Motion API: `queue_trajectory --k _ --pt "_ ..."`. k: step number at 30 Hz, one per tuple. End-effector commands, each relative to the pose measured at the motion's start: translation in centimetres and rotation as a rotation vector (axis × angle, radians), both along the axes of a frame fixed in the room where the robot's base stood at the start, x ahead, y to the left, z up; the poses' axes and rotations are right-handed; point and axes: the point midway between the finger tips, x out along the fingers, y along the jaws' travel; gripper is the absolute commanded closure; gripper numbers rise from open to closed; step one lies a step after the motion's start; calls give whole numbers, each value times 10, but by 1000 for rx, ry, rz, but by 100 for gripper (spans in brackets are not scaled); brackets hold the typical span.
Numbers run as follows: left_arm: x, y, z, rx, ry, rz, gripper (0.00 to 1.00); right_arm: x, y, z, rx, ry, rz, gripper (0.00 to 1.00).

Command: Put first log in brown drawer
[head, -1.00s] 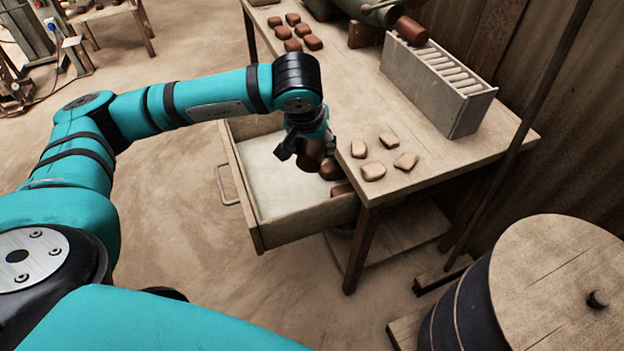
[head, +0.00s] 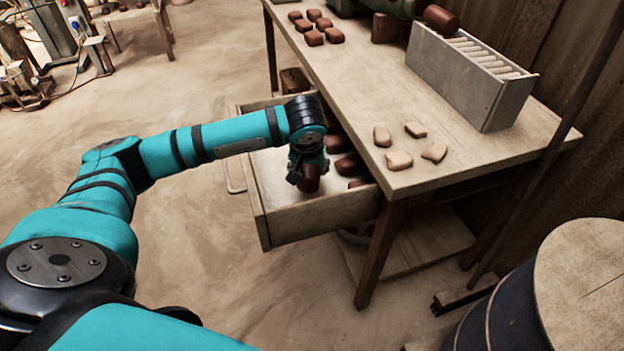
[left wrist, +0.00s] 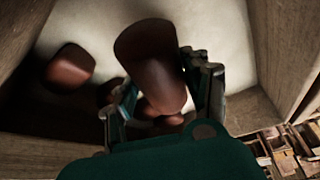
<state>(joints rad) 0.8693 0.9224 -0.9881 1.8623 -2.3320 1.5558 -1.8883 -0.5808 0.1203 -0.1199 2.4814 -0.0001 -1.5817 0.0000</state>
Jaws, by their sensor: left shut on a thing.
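My left gripper (head: 306,172) is inside the open drawer (head: 318,222) of the wooden table, near its front side. It is shut on a reddish-brown log (head: 309,180), which also shows between the fingers in the left wrist view (left wrist: 152,62). I cannot tell whether the held log touches the drawer floor. Other brown logs lie in the drawer toward the table: one log (head: 350,165) shows in the head view and one (left wrist: 70,66) at the left in the left wrist view. My right gripper is not in view.
Several pale pieces (head: 398,160) lie on the table corner (head: 440,170) above the drawer. Several brown pieces (head: 313,38) lie farther back. A grey box (head: 465,78) with pale slats stands on the table. A round wooden barrel top (head: 585,280) is at the lower right.

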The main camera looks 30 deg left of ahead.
Motion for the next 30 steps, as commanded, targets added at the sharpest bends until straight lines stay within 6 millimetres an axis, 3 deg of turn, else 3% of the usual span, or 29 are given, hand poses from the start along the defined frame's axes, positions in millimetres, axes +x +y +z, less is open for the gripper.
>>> queue_trajectory --k 11,27,28,30 --pt "0 0 -40 -1 -3 -1 100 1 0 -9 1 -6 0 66" --pt "1 0 -42 -1 -5 -1 100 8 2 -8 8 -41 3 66" --pt "0 0 -43 0 -1 -1 50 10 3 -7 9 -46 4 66" --pt "0 0 -43 0 -1 -1 41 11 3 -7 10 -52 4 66"
